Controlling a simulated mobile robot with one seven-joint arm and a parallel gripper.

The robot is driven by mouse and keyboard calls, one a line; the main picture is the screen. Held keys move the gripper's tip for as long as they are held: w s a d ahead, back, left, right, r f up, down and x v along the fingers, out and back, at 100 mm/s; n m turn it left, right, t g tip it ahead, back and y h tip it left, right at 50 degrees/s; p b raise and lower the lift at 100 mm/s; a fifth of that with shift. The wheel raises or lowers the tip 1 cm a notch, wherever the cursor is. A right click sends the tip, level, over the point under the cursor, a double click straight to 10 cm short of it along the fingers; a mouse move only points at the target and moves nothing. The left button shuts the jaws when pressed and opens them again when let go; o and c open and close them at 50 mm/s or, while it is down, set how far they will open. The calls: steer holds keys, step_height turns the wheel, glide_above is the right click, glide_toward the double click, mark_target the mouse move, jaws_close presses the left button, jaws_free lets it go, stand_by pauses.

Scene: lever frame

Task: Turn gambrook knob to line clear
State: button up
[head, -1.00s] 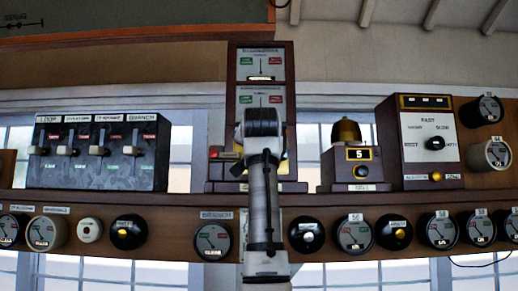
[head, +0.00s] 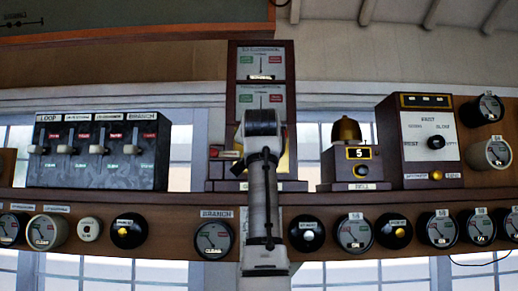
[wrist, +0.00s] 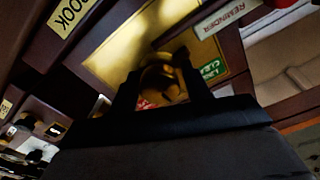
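The brass-coloured knob (wrist: 163,80) sits on a yellow plate (wrist: 135,48) in the wrist view. A green "line clear" label (wrist: 212,70) is to its right, and a patch of red label (wrist: 146,104) shows to its lower left. A nameplate ending in "OOK" (wrist: 70,14) is at upper left. My gripper (wrist: 160,88) has one dark finger on each side of the knob; whether they press on it cannot be told. In the head view my arm covers the knob and the fingertips, in front of the tall wooden instrument (head: 233,75).
A four-lever box (head: 100,180) stands at left on the shelf (head: 185,202). A brass bell on a box (head: 350,155) and a dial cabinet (head: 425,165) stand at right. Round dials and plungers line the shelf front. A "reminder" label (wrist: 222,15) is near the knob.

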steer(key=c, duration=0.4)
steer(key=n, duration=0.3)
steer(key=shift+n, duration=0.4)
